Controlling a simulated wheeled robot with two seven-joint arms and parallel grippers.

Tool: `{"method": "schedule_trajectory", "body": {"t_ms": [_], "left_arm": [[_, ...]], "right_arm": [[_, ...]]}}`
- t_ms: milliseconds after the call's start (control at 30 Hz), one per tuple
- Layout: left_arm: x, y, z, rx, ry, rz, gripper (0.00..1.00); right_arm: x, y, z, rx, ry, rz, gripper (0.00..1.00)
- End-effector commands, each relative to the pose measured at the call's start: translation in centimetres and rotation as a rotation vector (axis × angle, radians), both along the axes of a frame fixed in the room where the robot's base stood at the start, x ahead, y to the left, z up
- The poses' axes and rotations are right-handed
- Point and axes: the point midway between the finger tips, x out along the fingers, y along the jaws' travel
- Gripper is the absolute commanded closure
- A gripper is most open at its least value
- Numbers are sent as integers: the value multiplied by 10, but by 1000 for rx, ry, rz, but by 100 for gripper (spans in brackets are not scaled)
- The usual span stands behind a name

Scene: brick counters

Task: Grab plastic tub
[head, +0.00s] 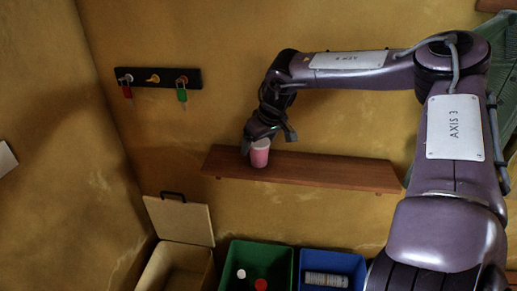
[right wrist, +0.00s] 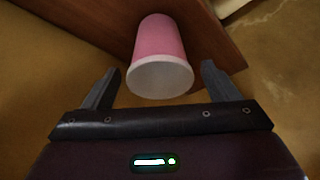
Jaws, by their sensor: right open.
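The plastic tub (head: 260,156) is pink with a pale rim. It stands on a brown wooden wall shelf (head: 320,171), near the shelf's left end. In the right wrist view the tub (right wrist: 161,50) is between and just ahead of the fingertips, with its white rim towards me. My right gripper (head: 268,138) is at the tub in the head view. In the right wrist view the gripper (right wrist: 161,80) is open, its two fingers on either side of the rim with gaps showing. My left gripper is not in view.
A black hook rail (head: 158,78) with keys or padlocks is on the wall at upper left. Below the shelf are an open lidded wooden box (head: 180,219), a green bin (head: 258,250) holding items and a blue bin (head: 332,262). The shelf's right part is bare.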

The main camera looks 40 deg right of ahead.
Motion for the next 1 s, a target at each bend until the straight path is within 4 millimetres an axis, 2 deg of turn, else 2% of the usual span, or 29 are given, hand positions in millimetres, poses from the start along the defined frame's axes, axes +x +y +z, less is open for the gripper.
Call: {"method": "schedule_trajectory", "body": {"t_ms": [33,100,267,600,633,1000], "left_arm": [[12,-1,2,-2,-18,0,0],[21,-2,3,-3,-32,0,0],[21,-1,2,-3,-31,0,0],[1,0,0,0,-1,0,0],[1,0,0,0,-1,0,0],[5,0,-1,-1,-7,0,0]], "right_arm": [[1,0,-2,0,1,0,19],[2,0,-3,0,-1,1,19],[2,0,-3,0,-2,0,19],[1,0,-3,0,-2,0,62],[2,0,-3,0,-2,0,64],[2,0,4,-1,-3,1,64]]}}
